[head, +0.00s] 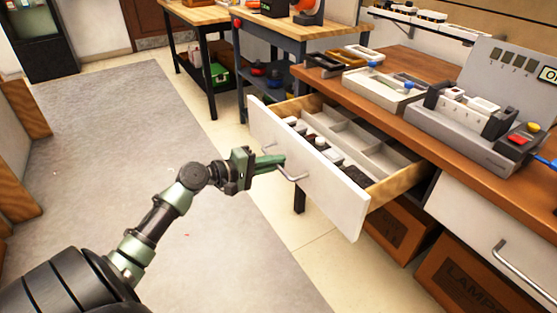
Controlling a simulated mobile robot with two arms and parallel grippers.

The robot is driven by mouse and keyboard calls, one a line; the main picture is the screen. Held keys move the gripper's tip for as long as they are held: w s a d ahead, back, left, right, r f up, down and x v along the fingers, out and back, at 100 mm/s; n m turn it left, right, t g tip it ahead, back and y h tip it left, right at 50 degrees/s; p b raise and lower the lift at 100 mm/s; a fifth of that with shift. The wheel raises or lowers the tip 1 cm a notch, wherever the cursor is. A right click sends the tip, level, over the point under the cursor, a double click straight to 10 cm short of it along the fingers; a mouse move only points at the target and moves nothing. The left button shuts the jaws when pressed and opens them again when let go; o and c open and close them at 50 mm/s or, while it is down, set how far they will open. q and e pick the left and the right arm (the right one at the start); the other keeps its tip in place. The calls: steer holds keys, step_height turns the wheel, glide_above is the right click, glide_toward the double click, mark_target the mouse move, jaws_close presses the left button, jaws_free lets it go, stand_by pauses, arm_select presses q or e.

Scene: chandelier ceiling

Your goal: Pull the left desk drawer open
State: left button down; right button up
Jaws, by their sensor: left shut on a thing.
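The left desk drawer (325,190) is pulled out from under the wooden desk. It has a white front and light wooden sides. A grey divided tray (345,137) and several small dark and white items lie inside. My left gripper (277,163) is at the drawer's metal handle (292,176), with its fingers shut on the handle's far end. The exact contact is small in the picture. My right gripper is not in view.
The desk (405,62) holds trays and a grey control panel (480,115). A second drawer (490,235) at the right is closed. Brown boxes (395,225) stand below. Grey carpet (130,150) at the left is clear.

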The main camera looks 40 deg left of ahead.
arm_select(q)
steer(key=shift+s, duration=0.3)
steer(key=c, duration=1.5)
jaws_free()
steer(key=shift+a, duration=0.1)
steer(key=v, duration=0.7)
steer(key=shift+s+a+p, duration=0.15)
steer(key=shift+s+p, duration=0.2)
